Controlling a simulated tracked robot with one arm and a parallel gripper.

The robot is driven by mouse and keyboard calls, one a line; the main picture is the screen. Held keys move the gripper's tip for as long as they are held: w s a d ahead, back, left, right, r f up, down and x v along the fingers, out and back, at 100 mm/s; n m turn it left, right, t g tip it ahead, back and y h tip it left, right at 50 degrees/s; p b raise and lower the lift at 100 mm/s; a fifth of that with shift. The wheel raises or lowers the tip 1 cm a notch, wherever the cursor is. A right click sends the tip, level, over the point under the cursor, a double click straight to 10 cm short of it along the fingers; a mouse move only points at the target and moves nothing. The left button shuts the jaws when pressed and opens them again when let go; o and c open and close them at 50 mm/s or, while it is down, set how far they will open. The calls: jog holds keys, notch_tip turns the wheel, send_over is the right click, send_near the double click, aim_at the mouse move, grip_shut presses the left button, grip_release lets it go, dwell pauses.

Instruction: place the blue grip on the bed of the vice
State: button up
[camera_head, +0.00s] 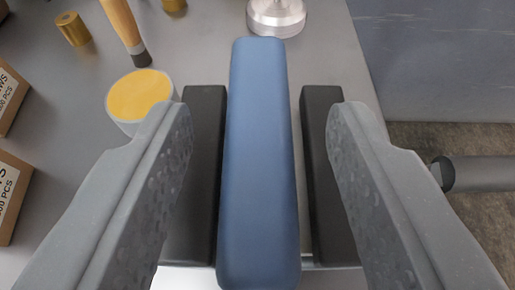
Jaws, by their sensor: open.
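The blue grip (262,150) is a long bar with rounded ends in the middle of the view, pointing away from me. It lies between two dark parallel blocks, a left one (205,150) and a right one (323,150), which look like the jaws of the vice. My gripper (262,112) is open, with one grey finger outside each dark block, apart from the blue grip.
A white cup-like thing with a yellow top (140,97) stands close to the left finger. A wooden handle (122,25), a brass piece (72,28) and cardboard boxes (12,190) are further left. A round silver metal part (276,15) stands beyond the grip. The grey table ends at the right.

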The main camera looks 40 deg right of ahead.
jog(key=v, duration=1.1)
jog(key=shift+s+b, duration=0.15)
jog(key=shift+b, duration=0.15)
jog(key=shift+a+r, duration=0.1)
jog(key=shift+a, duration=0.1)
jog(key=w+a+r+n+t+y, duration=0.1)
jog(key=w+a+r+t+y, duration=0.15)
jog(key=r, duration=0.85)
jog(key=w+a+r+t+y, duration=0.2)
jog(key=w+r+y, duration=0.2)
jog(key=r, duration=0.6)
jog(key=s+r+n+t+y, duration=0.1)
jog(key=s+r+n+y, duration=0.1)
jog(key=r, duration=0.6)
jog(key=s+r+n+y, duration=0.2)
jog(key=r, duration=0.7)
jog(key=s+d+r+n+h, duration=0.1)
jog(key=s+d+r, duration=0.4)
jog(key=s+r, duration=0.2)
jog(key=s+d+r+n+h, duration=0.1)
jog(key=s+d+r, duration=0.5)
jog(key=s, duration=0.5)
jog(key=shift+s+r+g+h, duration=0.2)
jog(key=shift+r+g+h, duration=0.2)
jog(key=shift+r, duration=0.4)
